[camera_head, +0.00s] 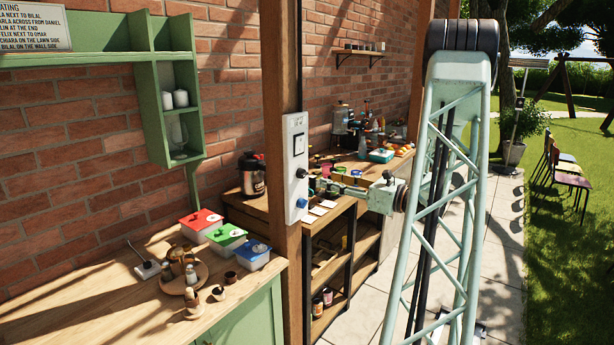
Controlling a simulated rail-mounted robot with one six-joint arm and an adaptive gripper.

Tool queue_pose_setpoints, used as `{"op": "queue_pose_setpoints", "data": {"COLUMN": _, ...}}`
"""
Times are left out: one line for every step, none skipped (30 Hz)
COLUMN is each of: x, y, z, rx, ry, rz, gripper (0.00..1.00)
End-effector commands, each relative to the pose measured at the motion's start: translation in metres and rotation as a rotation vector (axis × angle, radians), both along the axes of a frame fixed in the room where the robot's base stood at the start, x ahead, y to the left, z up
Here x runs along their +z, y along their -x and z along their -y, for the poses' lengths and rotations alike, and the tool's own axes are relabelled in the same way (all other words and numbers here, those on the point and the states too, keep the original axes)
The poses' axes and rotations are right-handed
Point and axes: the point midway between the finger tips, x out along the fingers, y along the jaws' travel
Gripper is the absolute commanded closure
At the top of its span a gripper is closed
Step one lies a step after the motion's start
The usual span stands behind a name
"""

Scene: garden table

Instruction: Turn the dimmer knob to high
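A pale control panel (294,190) is fixed upright to the wooden post in the middle of the view. It carries a dark switch (299,144) near the top, a black knob (301,173) below it and a blue knob (303,202) lower down. The panel's lettering is too small to read, so I cannot tell a knob's setting. My gripper (314,184) reaches in from the right, its tips just right of the panel, between the heights of the two knobs. It appears apart from both. Its small fingers blend with the cluttered counter behind, so their opening is unclear.
The wooden post (283,80) stands between two counters. The left counter holds lidded boxes (201,222) and a round wooden tray (183,281). Behind my gripper, a shelved counter (338,207) holds a dark flask (252,174), cards and bottles.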

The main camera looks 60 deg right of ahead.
Motion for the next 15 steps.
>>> {"op": "queue_pose_setpoints", "data": {"x": 0.000, "y": -0.007, "z": -0.001, "rx": 0.002, "ry": 0.000, "rz": 0.000, "gripper": 0.64}}
{"op": "queue_pose_setpoints", "data": {"x": 0.000, "y": -0.010, "z": 0.000, "rx": 0.001, "ry": 0.001, "rz": 0.000, "gripper": 0.64}}
{"op": "queue_pose_setpoints", "data": {"x": -0.001, "y": -0.014, "z": 0.000, "rx": 0.001, "ry": 0.001, "rz": 0.000, "gripper": 0.64}}
{"op": "queue_pose_setpoints", "data": {"x": -0.001, "y": -0.018, "z": 0.000, "rx": 0.002, "ry": 0.001, "rz": 0.000, "gripper": 0.64}}
{"op": "queue_pose_setpoints", "data": {"x": -0.001, "y": -0.021, "z": 0.000, "rx": 0.002, "ry": 0.001, "rz": 0.000, "gripper": 0.64}}
{"op": "queue_pose_setpoints", "data": {"x": -0.001, "y": -0.026, "z": 0.000, "rx": 0.002, "ry": 0.001, "rz": 0.000, "gripper": 0.64}}
{"op": "queue_pose_setpoints", "data": {"x": 0.000, "y": -0.030, "z": 0.000, "rx": 0.002, "ry": 0.000, "rz": 0.000, "gripper": 0.64}}
{"op": "queue_pose_setpoints", "data": {"x": 0.000, "y": -0.033, "z": 0.000, "rx": 0.002, "ry": 0.000, "rz": 0.001, "gripper": 0.64}}
{"op": "queue_pose_setpoints", "data": {"x": 0.000, "y": -0.038, "z": 0.000, "rx": 0.001, "ry": 0.000, "rz": 0.001, "gripper": 0.64}}
{"op": "queue_pose_setpoints", "data": {"x": -0.001, "y": -0.041, "z": 0.000, "rx": 0.002, "ry": 0.000, "rz": 0.000, "gripper": 0.64}}
{"op": "queue_pose_setpoints", "data": {"x": -0.001, "y": -0.045, "z": 0.000, "rx": 0.002, "ry": 0.000, "rz": 0.000, "gripper": 0.64}}
{"op": "queue_pose_setpoints", "data": {"x": -0.001, "y": -0.050, "z": 0.000, "rx": 0.002, "ry": 0.000, "rz": 0.000, "gripper": 0.64}}
{"op": "queue_pose_setpoints", "data": {"x": -0.001, "y": -0.053, "z": 0.000, "rx": 0.002, "ry": -0.001, "rz": 0.000, "gripper": 0.64}}
{"op": "queue_pose_setpoints", "data": {"x": -0.001, "y": -0.057, "z": 0.000, "rx": 0.001, "ry": 0.000, "rz": 0.000, "gripper": 0.64}}
{"op": "queue_pose_setpoints", "data": {"x": 0.000, "y": -0.061, "z": 0.001, "rx": 0.001, "ry": 0.000, "rz": 0.000, "gripper": 0.64}}
